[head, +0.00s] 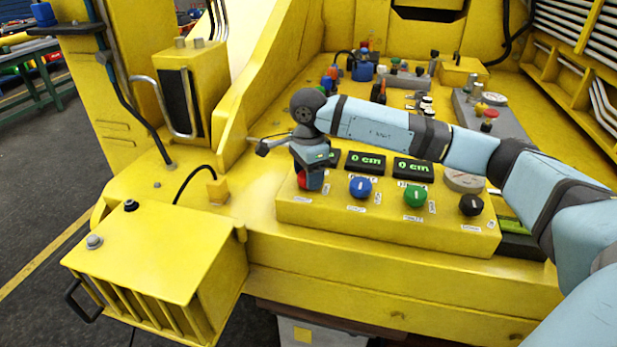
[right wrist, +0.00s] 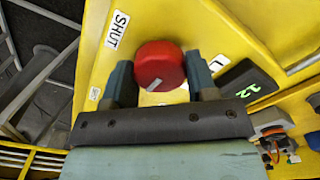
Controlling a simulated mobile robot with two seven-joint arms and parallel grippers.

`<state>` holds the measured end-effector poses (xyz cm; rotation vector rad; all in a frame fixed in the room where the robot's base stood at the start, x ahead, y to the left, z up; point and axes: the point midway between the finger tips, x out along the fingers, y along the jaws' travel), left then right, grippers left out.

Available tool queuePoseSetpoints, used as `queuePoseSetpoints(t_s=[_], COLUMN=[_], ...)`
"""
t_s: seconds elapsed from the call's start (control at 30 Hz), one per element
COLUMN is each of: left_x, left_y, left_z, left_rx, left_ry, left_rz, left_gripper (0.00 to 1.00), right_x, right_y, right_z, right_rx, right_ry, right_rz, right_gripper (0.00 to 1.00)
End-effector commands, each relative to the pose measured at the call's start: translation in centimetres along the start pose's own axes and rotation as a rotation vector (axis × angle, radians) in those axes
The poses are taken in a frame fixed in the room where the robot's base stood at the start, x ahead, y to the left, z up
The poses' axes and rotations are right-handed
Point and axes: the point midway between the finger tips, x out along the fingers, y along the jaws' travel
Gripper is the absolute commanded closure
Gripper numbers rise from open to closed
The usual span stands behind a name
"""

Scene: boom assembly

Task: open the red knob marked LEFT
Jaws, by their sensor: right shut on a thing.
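The red knob (right wrist: 158,64) sits between the two fingers of my right gripper (head: 310,172) in the right wrist view, and the gripper is shut on it. A white pointer mark on the knob's near edge slants between the fingers. A SHUT label (right wrist: 117,30) lies beside the knob, and another label (right wrist: 217,62), partly hidden by a finger, shows an L. In the head view the knob (head: 303,180) is at the left end of the yellow control box (head: 340,210), mostly covered by the gripper. My left gripper is not in view.
To the right on the same box are a blue knob (head: 360,187), a green knob (head: 415,196) and a black knob (head: 471,205). Displays reading 0 cm (head: 366,162) stand behind them. A yellow slatted box (head: 150,250) juts out at the front left.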

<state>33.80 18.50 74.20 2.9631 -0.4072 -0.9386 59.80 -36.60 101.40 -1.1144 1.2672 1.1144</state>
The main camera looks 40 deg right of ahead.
Motion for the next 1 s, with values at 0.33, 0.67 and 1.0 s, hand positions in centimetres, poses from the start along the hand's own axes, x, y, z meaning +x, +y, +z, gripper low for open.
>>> queuePoseSetpoints(t_s=[0.33, 0.67, 1.0], left_x=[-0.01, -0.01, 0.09], left_y=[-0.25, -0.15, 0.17], left_z=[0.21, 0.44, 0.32], left_rx=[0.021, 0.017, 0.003], left_ry=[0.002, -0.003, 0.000], left_rz=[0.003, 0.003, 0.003], left_gripper=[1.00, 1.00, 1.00], right_x=[-0.10, -0.11, -0.05], right_y=[-0.03, -0.03, -0.01], right_z=[0.02, 0.02, 0.01], right_rx=[-0.064, -0.066, -0.065], right_ry=[-0.002, -0.001, -0.001], right_rz=[-0.002, -0.002, -0.001], right_gripper=[0.71, 0.71, 0.22])
